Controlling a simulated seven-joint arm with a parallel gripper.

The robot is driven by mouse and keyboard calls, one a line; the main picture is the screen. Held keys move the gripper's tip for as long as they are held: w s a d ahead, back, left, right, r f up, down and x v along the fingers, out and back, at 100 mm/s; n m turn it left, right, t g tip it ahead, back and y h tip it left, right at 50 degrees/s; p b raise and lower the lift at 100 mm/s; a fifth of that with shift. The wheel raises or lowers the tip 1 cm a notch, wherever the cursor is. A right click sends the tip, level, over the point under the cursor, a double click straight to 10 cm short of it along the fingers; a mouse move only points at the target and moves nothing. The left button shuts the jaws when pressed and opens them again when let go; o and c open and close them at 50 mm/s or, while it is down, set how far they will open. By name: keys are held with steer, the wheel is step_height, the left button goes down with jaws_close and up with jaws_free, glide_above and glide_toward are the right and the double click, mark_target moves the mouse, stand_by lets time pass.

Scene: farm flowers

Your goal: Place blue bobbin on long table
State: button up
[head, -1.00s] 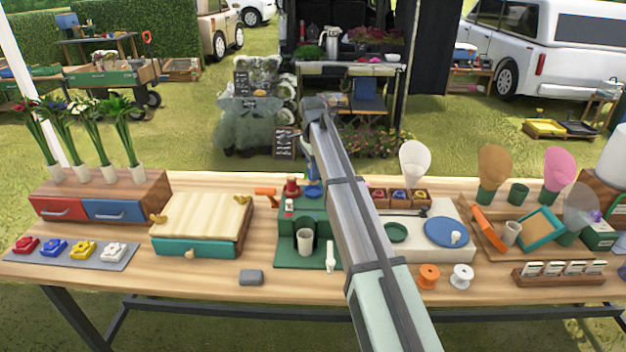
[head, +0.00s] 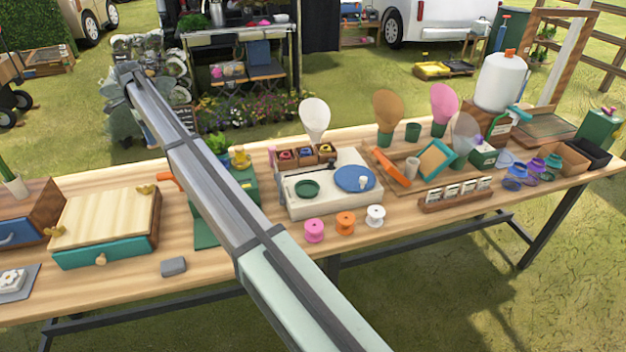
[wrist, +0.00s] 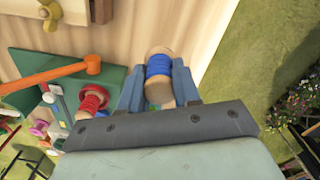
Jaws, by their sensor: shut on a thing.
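The blue bobbin (wrist: 158,66), with tan ends and blue thread, sits between the two blue-grey fingers of my gripper (wrist: 158,84) in the wrist view. The fingers are shut on it. The pale wood of the long table (wrist: 195,30) lies behind it; I cannot tell how much gap there is. In the head view the long table (head: 130,285) runs across the picture. My arm crosses its left half, and the gripper and blue bobbin are not clearly visible there.
A red bobbin (wrist: 93,102) stands on a green stand beside my gripper, near an orange-handled tool (wrist: 50,73). A wooden-lidded box (head: 105,220) stands left. Pink (head: 314,230), orange (head: 345,222) and white (head: 376,215) spools line the front. Bare wood shows along the front edge.

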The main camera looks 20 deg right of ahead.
steer(key=w+a+f, duration=0.2)
steer(key=a, duration=0.5)
steer(key=w+a+f, duration=0.2)
steer(key=a, duration=0.4)
steer(key=shift+f, duration=4.9)
steer(key=shift+f, duration=0.1)
steer(key=o, duration=1)
step_height(320, 180, up, 12)
steer(key=shift+r, duration=0.1)
